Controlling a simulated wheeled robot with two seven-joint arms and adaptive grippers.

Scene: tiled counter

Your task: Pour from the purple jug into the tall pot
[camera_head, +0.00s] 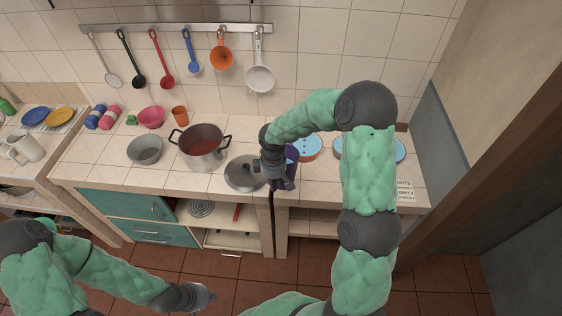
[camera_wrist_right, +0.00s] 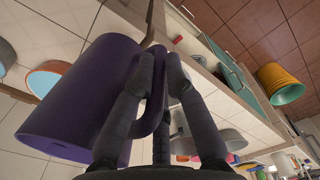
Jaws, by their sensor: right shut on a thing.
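The purple jug (camera_head: 292,153) is at the counter's front, right of the lid, and is mostly hidden by my right gripper (camera_head: 283,181) in the head view. In the right wrist view the jug (camera_wrist_right: 75,95) fills the left side, and the fingers are shut on its handle (camera_wrist_right: 152,115). I cannot tell whether the jug touches the counter. The tall pot (camera_head: 206,161), silver with two dark handles and reddish contents, stands on the counter left of the jug. My left gripper (camera_head: 206,298) is low in front of the counter, away from the objects; its jaws are unclear.
A grey lid (camera_head: 243,176) lies between pot and jug. A grey bowl (camera_head: 145,151) is left of the pot; a pink bowl (camera_head: 151,117) and orange cup (camera_head: 180,114) stand behind. Blue discs (camera_head: 308,147) lie to the right. Utensils hang from a rail (camera_head: 175,28).

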